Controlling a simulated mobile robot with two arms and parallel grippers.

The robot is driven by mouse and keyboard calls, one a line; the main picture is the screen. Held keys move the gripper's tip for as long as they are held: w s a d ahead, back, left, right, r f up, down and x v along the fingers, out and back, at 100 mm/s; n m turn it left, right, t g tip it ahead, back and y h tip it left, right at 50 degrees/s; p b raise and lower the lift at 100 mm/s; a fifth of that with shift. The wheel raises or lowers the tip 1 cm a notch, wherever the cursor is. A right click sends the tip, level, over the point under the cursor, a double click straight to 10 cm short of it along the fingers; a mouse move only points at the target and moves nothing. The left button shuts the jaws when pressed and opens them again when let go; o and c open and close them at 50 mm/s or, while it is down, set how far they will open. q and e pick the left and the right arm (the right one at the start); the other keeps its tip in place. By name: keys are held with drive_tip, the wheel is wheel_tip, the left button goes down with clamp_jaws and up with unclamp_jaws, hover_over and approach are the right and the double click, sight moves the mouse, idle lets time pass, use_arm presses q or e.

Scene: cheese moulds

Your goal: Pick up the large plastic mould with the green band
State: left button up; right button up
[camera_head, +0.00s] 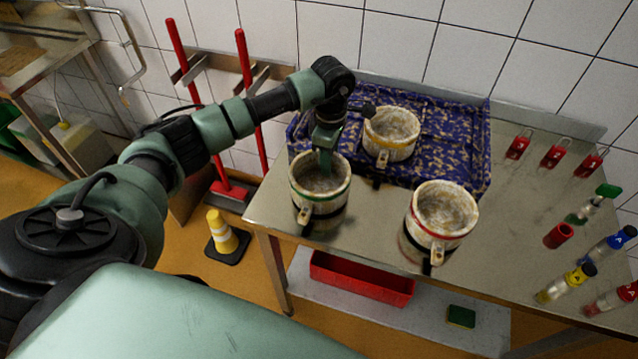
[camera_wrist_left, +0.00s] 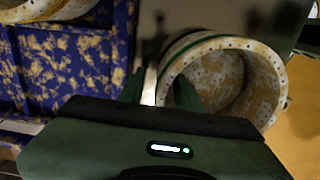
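The large mould with the green band (camera_head: 318,203) stands upright at the left front of the steel table. It is whitish and stained, with a small handle at its front. My left gripper (camera_head: 326,160) points down at its back rim. In the left wrist view, the gripper (camera_wrist_left: 160,92) is open: one finger is outside the mould (camera_wrist_left: 212,44) and the other inside, with the wall between them and gaps visible. Contact with the wall is hard to tell. My right gripper is not in view.
A red-banded mould (camera_head: 441,222) stands to the right. Red tags (camera_head: 556,155) and several bottles (camera_head: 567,283) lie farther right. The tiled wall (camera_head: 400,40) is behind the table.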

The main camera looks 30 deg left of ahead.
use_arm(q)
clamp_jaws()
idle(1.4)
